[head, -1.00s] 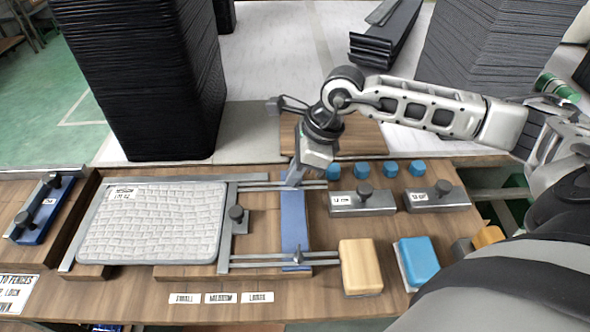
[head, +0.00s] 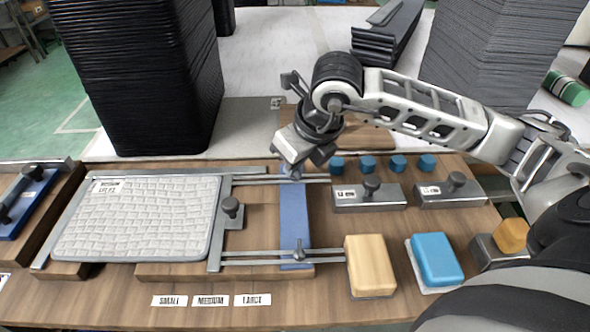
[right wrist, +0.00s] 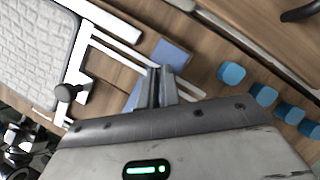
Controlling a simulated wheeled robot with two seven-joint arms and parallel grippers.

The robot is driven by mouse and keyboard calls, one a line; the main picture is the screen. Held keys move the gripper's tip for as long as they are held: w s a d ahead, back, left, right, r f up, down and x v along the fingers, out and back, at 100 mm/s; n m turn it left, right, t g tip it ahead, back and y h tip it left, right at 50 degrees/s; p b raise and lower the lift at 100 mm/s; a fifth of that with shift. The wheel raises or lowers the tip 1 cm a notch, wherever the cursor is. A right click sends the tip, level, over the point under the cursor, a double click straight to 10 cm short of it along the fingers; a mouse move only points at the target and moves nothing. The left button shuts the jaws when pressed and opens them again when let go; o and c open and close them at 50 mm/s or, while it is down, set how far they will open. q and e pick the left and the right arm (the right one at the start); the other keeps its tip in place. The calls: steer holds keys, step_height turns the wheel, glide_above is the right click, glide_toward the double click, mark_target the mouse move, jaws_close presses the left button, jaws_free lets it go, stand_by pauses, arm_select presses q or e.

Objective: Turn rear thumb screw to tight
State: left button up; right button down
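The tray panel (head: 140,222) is white with a brick-like texture and lies in a grey frame at the left. Two metal rails run right from it across a blue strip (head: 295,215). The front thumb screw (head: 298,250) stands on the front rail. The rear thumb screw is hidden behind my right gripper (head: 291,168), whose fingers reach down to the rear rail (head: 258,180) over the strip's far end. In the right wrist view the fingers (right wrist: 160,88) are close together at the strip, seemingly on the screw. My left gripper is out of view.
Grey blocks with knobs (head: 370,197) and several blue cylinders (head: 367,163) stand right of the rails. A wooden block (head: 369,266) and a blue block (head: 437,260) sit in front. SMALL, MEDIUM and LARGE labels (head: 210,300) lie along the front. A dark stack (head: 145,80) rises behind.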

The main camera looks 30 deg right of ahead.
steer(key=m+h+b, duration=0.1)
steer(key=m+b, duration=0.1)
steer(key=m, duration=0.2)
steer(key=shift+m+h, duration=0.3)
steer(key=shift+h, duration=0.1)
steer(key=shift+m+h+b, duration=0.3)
steer(key=shift+m+h, duration=0.1)
steer(key=shift+m, duration=0.6)
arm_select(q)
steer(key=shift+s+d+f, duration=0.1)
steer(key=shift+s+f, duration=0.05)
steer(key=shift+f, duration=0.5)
arm_select(e)
steer(key=shift+m+g+h, duration=0.3)
steer(key=shift+m, duration=0.5)
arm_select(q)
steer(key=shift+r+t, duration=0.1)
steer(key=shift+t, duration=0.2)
arm_select(e)
steer(key=c, duration=1.6)
jaws_free()
